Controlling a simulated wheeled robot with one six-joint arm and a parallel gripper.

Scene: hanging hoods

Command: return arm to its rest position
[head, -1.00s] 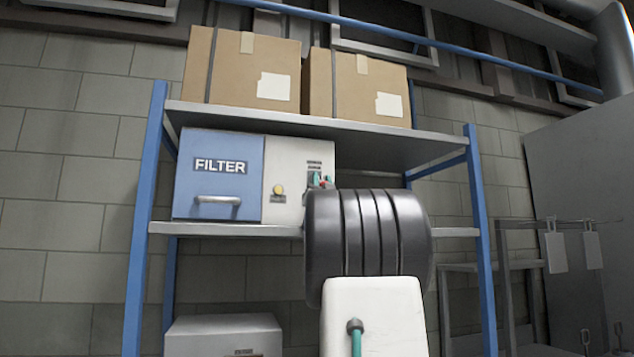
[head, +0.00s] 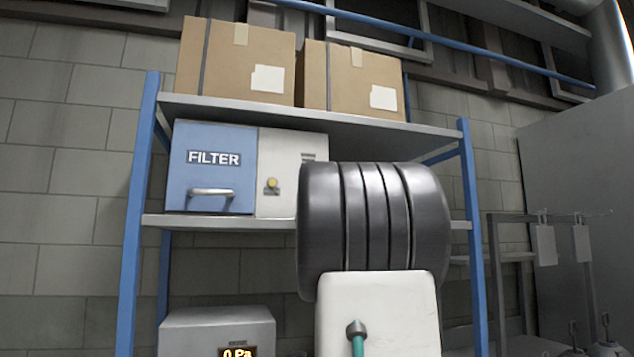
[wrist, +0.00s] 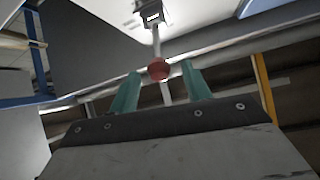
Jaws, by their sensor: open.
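My gripper (wrist: 162,85) shows in the wrist view with its two teal fingers apart. A red ball (wrist: 158,69) on a pale rod appears between and beyond the fingertips; I cannot tell whether they touch it. The rod leads up to a grey fitting with a small lit display (wrist: 152,17). In the head view my arm's dark rounded joint and white link stand in front of the shelf.
A blue-posted shelf rack (head: 131,230) holds a blue and white filter unit (head: 213,170), partly hidden by my arm, and two cardboard boxes (head: 235,65). A grey box with a 0 Pa display (head: 215,328) sits below. A stand with hanging tags (head: 545,245) is at right.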

